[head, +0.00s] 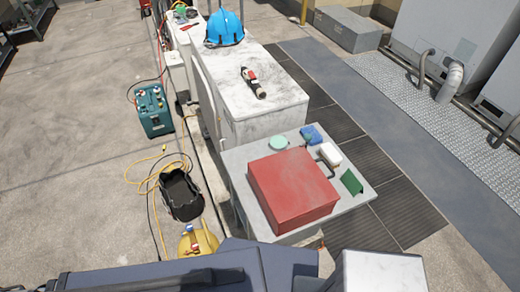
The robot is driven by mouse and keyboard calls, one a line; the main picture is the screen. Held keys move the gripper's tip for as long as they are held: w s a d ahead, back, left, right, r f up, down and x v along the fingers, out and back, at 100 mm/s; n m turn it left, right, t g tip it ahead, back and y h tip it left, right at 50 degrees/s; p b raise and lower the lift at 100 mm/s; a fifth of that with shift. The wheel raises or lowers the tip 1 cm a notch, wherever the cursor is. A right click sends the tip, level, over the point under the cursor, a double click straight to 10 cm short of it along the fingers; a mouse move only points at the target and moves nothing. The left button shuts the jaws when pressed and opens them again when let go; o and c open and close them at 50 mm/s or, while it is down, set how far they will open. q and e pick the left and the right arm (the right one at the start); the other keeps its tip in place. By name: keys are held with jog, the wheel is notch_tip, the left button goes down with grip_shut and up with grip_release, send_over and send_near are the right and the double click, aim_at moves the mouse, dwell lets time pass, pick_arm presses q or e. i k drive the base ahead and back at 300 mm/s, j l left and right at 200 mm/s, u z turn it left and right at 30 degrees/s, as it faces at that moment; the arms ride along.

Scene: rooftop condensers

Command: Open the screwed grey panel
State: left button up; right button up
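I cannot pick out the screwed grey panel for certain in the head view, and no screws can be made out. A pale grey condenser cabinet (265,103) stands in the upper middle, with a red and black hand tool (254,82) lying on its top. A nearer light grey unit (237,165) stands in front of it, with a red box (291,190) on top. Dark parts of my own body cross the bottom edge. Neither of my grippers shows.
A blue hard hat (225,28) sits on the far end of the cabinet. A teal case (151,111), a black open bag (182,194), a yellow item (198,241) and loose cables lie on the floor at left. Dark grating (395,212) runs along the right.

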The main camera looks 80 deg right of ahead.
aim_at(229, 125)
jog(key=z, duration=1.95)
